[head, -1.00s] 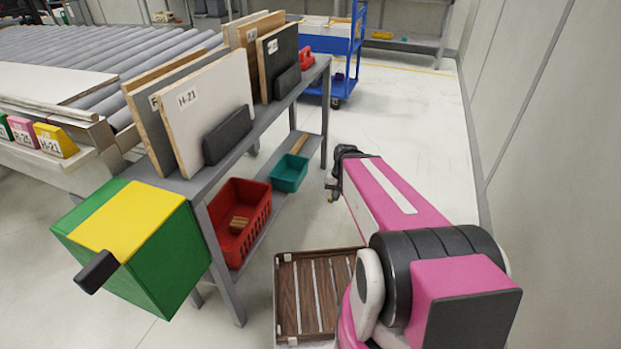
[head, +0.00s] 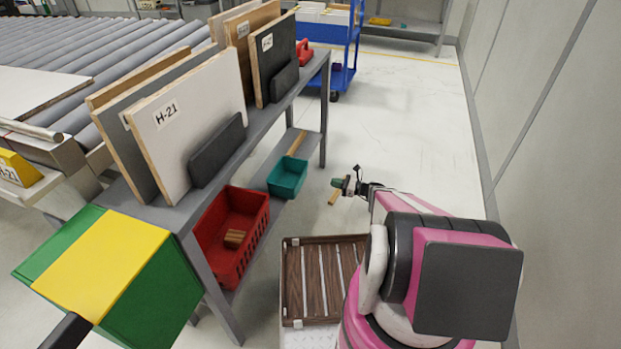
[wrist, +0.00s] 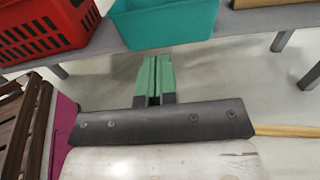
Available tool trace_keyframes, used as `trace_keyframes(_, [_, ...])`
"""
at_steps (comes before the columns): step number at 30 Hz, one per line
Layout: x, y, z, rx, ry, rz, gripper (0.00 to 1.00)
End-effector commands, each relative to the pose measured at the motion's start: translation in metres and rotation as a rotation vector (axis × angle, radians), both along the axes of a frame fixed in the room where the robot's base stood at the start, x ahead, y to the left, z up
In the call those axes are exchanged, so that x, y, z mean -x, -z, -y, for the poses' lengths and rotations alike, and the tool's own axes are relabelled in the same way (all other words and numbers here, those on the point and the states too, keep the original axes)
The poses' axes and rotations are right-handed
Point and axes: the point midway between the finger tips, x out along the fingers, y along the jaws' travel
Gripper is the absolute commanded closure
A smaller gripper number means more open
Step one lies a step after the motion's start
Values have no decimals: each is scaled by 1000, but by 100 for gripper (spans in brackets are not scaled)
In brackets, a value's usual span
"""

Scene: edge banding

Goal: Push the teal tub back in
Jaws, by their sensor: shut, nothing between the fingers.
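The teal tub (head: 288,177) sits on the lower shelf of the grey rack, near the shelf's open edge, and looks to stick out a little past it. In the wrist view the tub (wrist: 165,22) is at the top, straight ahead of the fingers. My gripper (head: 337,183) is in the aisle to the right of the tub, apart from it. Its green fingers (wrist: 153,75) are together with nothing between them, pointing at the tub with a gap of floor between.
A red crate (head: 232,232) holding small wooden pieces stands left of the tub on the same shelf (head: 262,172). A wooden slatted tray (head: 318,280) is beside my base. A wooden strip (head: 334,197) lies near my gripper. Floor toward the right wall is clear.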

Motion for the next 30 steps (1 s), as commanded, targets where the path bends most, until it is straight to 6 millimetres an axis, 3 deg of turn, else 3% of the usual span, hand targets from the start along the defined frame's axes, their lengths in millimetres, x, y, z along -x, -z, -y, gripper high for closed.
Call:
trace_keyframes(5, [-6,1,-11,-14,6,-6,100])
trace_keyframes(21, [-41,0,-96,-11,4,-3,100])
trace_keyframes(30, [-53,0,-125,-10,6,-3,100])
